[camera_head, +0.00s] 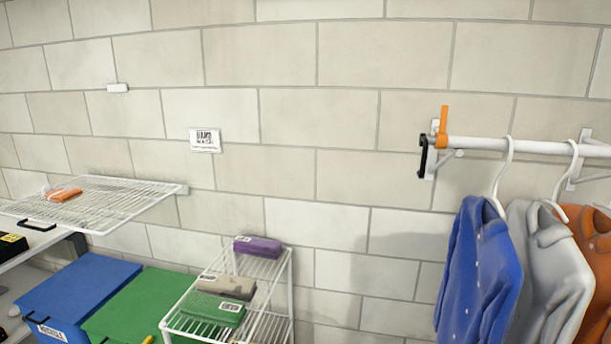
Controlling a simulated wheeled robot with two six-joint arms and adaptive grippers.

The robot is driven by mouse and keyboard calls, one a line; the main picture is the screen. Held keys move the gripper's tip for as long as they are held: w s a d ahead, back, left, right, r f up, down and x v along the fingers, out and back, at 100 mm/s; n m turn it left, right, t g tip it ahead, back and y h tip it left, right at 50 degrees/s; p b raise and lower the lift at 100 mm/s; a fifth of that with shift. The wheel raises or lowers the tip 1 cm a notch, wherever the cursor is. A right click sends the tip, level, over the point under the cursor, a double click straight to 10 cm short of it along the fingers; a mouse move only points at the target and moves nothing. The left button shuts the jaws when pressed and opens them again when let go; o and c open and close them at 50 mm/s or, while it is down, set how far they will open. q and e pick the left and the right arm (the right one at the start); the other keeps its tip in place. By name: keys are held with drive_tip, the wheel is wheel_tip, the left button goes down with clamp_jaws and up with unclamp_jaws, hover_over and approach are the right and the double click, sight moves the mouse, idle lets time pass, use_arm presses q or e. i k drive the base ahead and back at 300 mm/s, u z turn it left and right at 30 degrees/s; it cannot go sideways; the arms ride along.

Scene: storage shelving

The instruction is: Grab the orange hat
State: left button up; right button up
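A small orange item (64,194) lies on the white wire shelf (125,205) at the left, near its back left part. It looks low and soft with a pale patch beside it; it may be the orange hat, but it is too small to tell its shape. No other hat-like orange thing shows. Neither of my grippers is in view.
A blue bin (80,290) and a green bin (140,305) stand below the wire shelf. A white rack (262,305) holds folded purple, grey and green cloths. Blue, grey and orange shirts hang from a white rail (520,146) at the right.

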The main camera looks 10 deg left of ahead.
sight(61, 196)
drive_tip(key=u, duration=2.9)
drive_tip(key=i, duration=4.25)
drive_tip(key=z, duration=2.6)
